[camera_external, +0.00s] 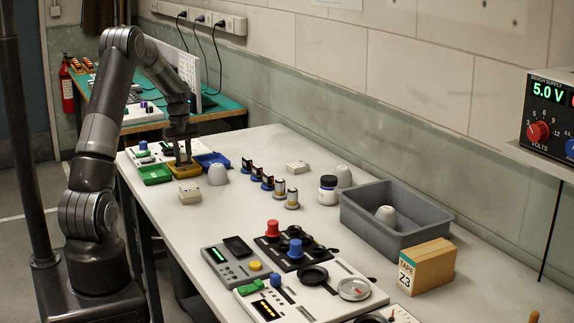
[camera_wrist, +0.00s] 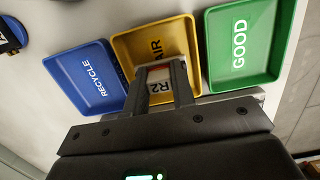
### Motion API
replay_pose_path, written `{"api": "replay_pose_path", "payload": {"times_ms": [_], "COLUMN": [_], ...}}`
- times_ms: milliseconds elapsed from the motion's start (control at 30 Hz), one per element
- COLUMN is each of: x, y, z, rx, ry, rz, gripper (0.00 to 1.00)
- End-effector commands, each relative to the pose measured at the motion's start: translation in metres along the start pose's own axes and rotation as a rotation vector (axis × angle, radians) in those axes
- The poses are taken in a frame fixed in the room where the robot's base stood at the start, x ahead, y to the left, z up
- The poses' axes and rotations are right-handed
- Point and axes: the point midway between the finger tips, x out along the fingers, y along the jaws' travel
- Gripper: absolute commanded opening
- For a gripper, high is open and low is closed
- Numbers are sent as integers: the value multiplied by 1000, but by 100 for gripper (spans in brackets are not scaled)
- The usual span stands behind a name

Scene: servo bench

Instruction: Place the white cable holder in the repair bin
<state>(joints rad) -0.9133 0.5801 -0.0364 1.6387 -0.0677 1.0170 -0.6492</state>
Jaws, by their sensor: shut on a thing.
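My gripper (camera_wrist: 158,88) is shut on a small pale block (camera_wrist: 158,76) with a reddish part and the mark R2. I cannot tell for sure that it is the white cable holder. The fingers hide part of it. The yellow bin (camera_wrist: 125,47), with its label partly hidden and "AIR" readable, lies just beyond the block, which overlaps it in the wrist view. In the external view my gripper (camera_external: 182,163) points down at the yellow bin (camera_external: 177,174), mostly hidden there. I cannot tell whether the block touches the bin floor.
The blue RECYCLE bin (camera_wrist: 68,70) and green GOOD bin (camera_wrist: 237,82) flank the yellow one. A white block (camera_external: 190,193) and a pale rounded piece (camera_external: 217,175) stand close in front. A grey crate (camera_external: 398,237) and control panels (camera_external: 315,297) lie farther right.

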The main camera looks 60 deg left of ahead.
Motion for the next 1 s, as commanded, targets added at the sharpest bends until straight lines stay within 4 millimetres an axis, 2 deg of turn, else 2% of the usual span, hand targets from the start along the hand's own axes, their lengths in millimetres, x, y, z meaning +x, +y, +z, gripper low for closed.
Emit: {"api": "replay_pose_path", "payload": {"times_ms": [100, 400, 433, 600, 700, 1000], "x": [9, 11, 12, 11, 11, 6], "y": [0, 0, 0, 0, 0, 0], "z": [-1, -1, -1, -1, -1, -1], "rx": [-1, 0, 0, 0, 0, 0], "ry": [0, 0, 0, 0, 0, 2], "rz": [1, 0, 0, 0, 0, 1], "gripper": [0, 0, 24, 38, 45, 45]}}
